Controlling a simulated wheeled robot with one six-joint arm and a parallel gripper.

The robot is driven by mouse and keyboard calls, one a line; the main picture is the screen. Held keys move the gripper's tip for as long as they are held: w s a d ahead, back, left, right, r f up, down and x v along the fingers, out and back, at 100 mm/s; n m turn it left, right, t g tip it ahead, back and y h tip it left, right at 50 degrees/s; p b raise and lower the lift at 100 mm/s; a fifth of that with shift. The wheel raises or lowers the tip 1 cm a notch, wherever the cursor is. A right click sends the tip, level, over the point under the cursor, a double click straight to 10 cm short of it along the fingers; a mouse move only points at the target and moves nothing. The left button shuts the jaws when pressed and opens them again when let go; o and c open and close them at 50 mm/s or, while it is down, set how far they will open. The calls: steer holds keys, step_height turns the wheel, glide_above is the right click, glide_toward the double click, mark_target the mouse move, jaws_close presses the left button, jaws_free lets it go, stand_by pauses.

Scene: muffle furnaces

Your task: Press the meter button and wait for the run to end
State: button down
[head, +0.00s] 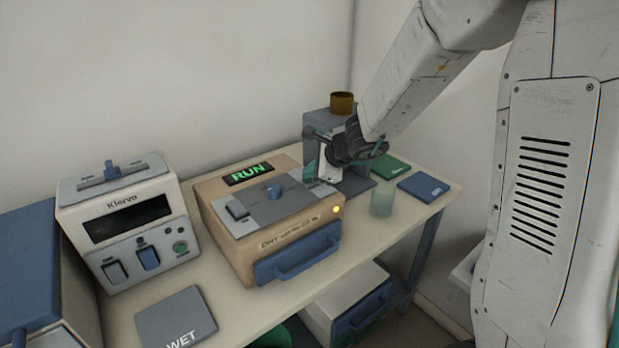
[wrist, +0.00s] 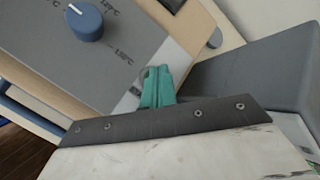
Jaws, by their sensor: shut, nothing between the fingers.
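The beige meter (head: 225,232) stands mid-table with a green lit "RUN" display (head: 249,173), a blue knob (head: 273,191), a lit orange lamp (head: 337,209) and a blue front handle (head: 297,254). Its knob (wrist: 86,22) and temperature marks show in the wrist view. My gripper (wrist: 157,85) is shut and empty, its teal fingertips over the right edge of the grey top panel. In the head view my gripper (head: 316,182) is at that same edge. The spot under the fingertips is hidden, so I cannot tell whether they touch a button.
A white Klervo device (head: 128,219) stands left, with a grey WET mat (head: 176,318) in front of it. A grey stand (head: 358,184) with a brown cup (head: 342,102) is close behind my gripper. A clear beaker (head: 381,202), green pad (head: 390,165) and blue pad (head: 423,187) lie right.

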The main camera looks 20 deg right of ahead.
mark_target(311, 180)
steer(key=shift+r, duration=0.7)
steer(key=shift+r, duration=2.5)
steer(key=s+a+n+g, duration=0.1)
steer(key=s+n, duration=0.1)
steer(key=s+f+n+y, duration=0.1)
steer(key=s, duration=0.1)
steer(key=s+a+n+g, duration=0.1)
steer(key=n, duration=0.1)
steer(key=shift+s+a+f+n+g, duration=0.25)
steer(key=shift+s+a+n+g, duration=0.05)
steer(key=shift+s+a, duration=0.1)
steer(key=s+d+r+n+g+h, duration=0.1)
steer(key=s+n, duration=0.4)
steer(key=s, duration=0.5)
steer(key=s+d+r+n+g+h, duration=0.1)
steer(key=s+n, duration=0.4)
steer(key=s, duration=0.6)
steer(key=s+d+r+n+g+h, duration=0.2)
steer(key=s+d+r+n+h, duration=0.1)
steer(key=s, duration=0.7)
steer(key=shift+s+d+r+n+h, duration=0.25)
steer(key=shift+d+r+n, duration=0.25)
steer(key=shift+r+n, duration=0.5)
steer(key=shift+w+f, duration=0.1)
steer(key=shift+f, duration=0.1)
